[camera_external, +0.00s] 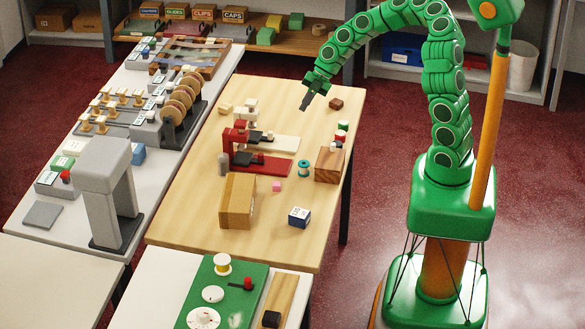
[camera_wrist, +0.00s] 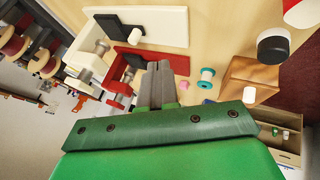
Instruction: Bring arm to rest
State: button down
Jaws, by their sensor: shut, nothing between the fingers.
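My green arm arches over the right side of the wooden table (camera_external: 185,215). My gripper (camera_external: 305,104) hangs above the table's far part, pointing down and left, clear of the objects. Its dark fingers are together with nothing between them. In the wrist view my gripper (camera_wrist: 160,70) shows its grey fingers side by side, in front of a red device (camera_wrist: 178,64). The same red device (camera_external: 265,165) stands on the table below my gripper, with a white device (camera_external: 285,143) behind it.
A grey counter (camera_external: 60,205) with several devices runs along the left. Red floor lies open at right.

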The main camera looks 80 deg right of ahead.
jog(key=s+a+r+m+g+h, duration=0.1)
jog(key=s+a+r+m+g, duration=0.15)
jog(key=s+a+r, duration=0.45)
jog(key=s+a+r+m+g, duration=0.25)
jog(key=s+a+r, duration=0.2)
jog(key=a, duration=0.35)
jog(key=s+a+r+m+g+h, duration=0.1)
jog(key=s+m+h, duration=0.1)
jog(key=s+m, duration=0.4)
jog(key=s+a+r+m+h, duration=0.1)
jog(key=s+m, duration=0.6)
jog(key=s, duration=1)
jog(key=shift+s+a+r+m+g+h, duration=0.2)
jog(key=shift+s+r+m+g+h, duration=0.15)
jog(key=shift+r+h, duration=0.4)
jog(key=shift+w, duration=0.15)
